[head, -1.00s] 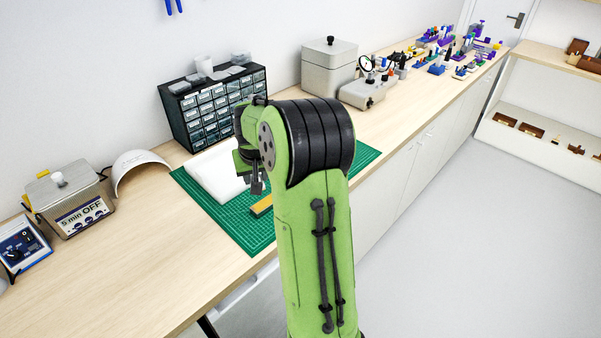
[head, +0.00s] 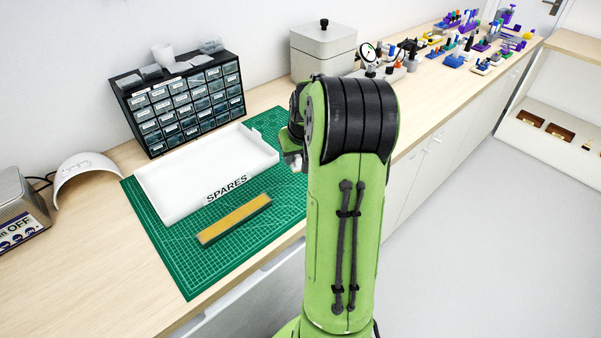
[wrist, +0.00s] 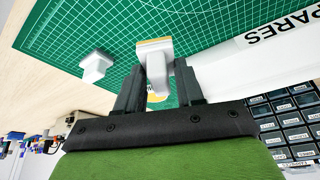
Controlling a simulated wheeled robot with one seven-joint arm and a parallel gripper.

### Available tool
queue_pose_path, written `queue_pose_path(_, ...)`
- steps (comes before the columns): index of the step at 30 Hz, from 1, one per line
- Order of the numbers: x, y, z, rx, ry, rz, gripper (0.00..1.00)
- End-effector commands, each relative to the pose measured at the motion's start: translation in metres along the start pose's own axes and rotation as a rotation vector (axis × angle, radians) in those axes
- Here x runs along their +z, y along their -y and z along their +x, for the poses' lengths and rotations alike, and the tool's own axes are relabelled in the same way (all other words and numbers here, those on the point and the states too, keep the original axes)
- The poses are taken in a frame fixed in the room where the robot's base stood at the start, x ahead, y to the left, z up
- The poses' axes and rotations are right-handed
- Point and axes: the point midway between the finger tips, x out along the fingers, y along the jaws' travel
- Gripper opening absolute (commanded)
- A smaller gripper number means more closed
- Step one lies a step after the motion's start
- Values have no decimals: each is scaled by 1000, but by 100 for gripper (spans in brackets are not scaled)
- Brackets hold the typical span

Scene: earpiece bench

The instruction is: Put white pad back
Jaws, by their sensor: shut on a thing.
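My gripper (wrist: 161,68) is shut on a small white piece (wrist: 156,66) with an orange far edge, held between its two fingers in the wrist view. I cannot tell for certain that this is the white pad. A second small white block (wrist: 96,66) shows apart from the fingers, against the green mat. In the head view my arm hides most of the gripper and what it holds; only a little of the gripper end (head: 293,160) shows, right of the white SPARES tray (head: 178,210).
The green mat (head: 190,270) carries the tray and a yellow-topped bar (head: 234,218). A drawer cabinet (head: 185,105) stands behind it, and a lidded grey box (head: 322,50) at the back. A white curved shell (head: 88,178) is at the left. The mat's front left is clear.

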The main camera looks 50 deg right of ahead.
Motion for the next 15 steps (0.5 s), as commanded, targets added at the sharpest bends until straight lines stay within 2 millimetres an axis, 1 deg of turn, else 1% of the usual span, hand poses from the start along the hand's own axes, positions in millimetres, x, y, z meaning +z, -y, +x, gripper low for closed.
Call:
queue_pose_path(3,11,0,24,-1,4,1,13)
queue_pose_path(7,20,0,47,-1,2,0,13)
queue_pose_path(10,22,0,53,0,-1,0,13)
queue_pose_path(15,21,0,51,1,-1,0,13)
